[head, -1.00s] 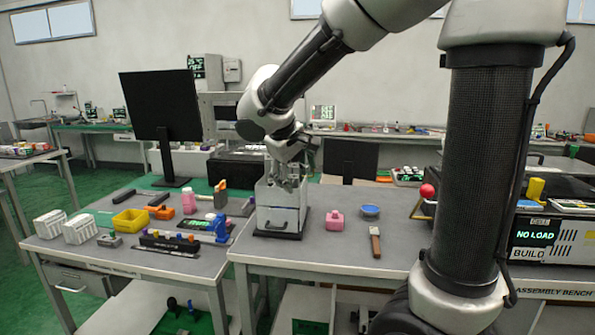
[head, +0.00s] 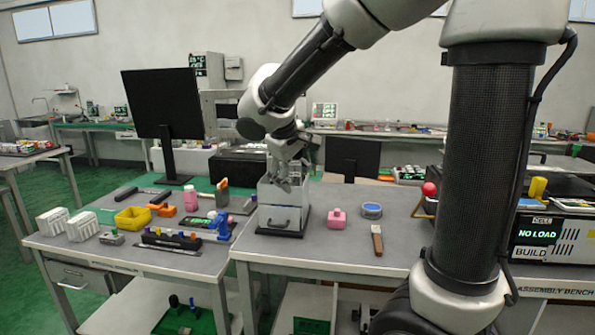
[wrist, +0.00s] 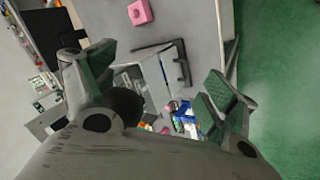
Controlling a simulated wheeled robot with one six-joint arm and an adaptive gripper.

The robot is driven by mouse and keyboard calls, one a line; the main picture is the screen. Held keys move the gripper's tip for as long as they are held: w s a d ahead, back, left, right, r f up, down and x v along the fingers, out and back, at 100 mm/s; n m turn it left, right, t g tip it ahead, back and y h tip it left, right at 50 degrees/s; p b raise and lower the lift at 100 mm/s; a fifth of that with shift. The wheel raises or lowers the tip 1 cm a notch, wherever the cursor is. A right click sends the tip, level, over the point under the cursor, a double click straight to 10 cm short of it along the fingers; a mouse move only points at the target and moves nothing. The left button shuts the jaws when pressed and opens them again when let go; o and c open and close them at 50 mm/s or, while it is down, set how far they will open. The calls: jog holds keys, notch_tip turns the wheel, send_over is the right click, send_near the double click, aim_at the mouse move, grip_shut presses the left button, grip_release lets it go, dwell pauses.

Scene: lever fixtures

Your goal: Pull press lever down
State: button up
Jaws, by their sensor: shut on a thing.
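My gripper (head: 284,183) is at the top of a grey box-like fixture (head: 283,218) on the bench, left of centre in the head view. In the wrist view my gripper (wrist: 160,92) shows two green-padded fingers with a wide gap in the picture. A dark rounded knob, which looks like the press lever (wrist: 126,104), shows between them, nearer the left finger. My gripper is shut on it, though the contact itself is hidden. The lever's shaft and tilt cannot be made out. The fixture stands on a dark base with a dark handle in front.
A blue clamp-like part (head: 221,226) and a yellow bin (head: 133,218) are left. The bench front is clear.

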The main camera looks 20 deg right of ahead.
jog(key=shift+a, duration=0.2)
jog(key=shift+c, duration=0.3)
jog(key=o, duration=0.4)
jog(key=shift+s+a+r, duration=0.6)
jog(key=shift+s, duration=0.15)
jog(key=shift+s+a+r, duration=0.6)
jog(key=shift+s, duration=0.15)
jog(key=shift+s+a+r, duration=0.4)
jog(key=shift+s+a, duration=0.15)
jog(key=shift+a, duration=0.15)
jog(key=shift+c, duration=0.5)
jog(key=shift+s+a+r, duration=0.35)
jog(key=shift+a, duration=0.05)
jog(key=c, duration=0.5)
jog(key=shift+s+a+r, duration=0.2)
jog(key=shift+s+r, duration=0.2)
jog(key=shift+s, duration=0.05)
jog(key=v, duration=1.2)
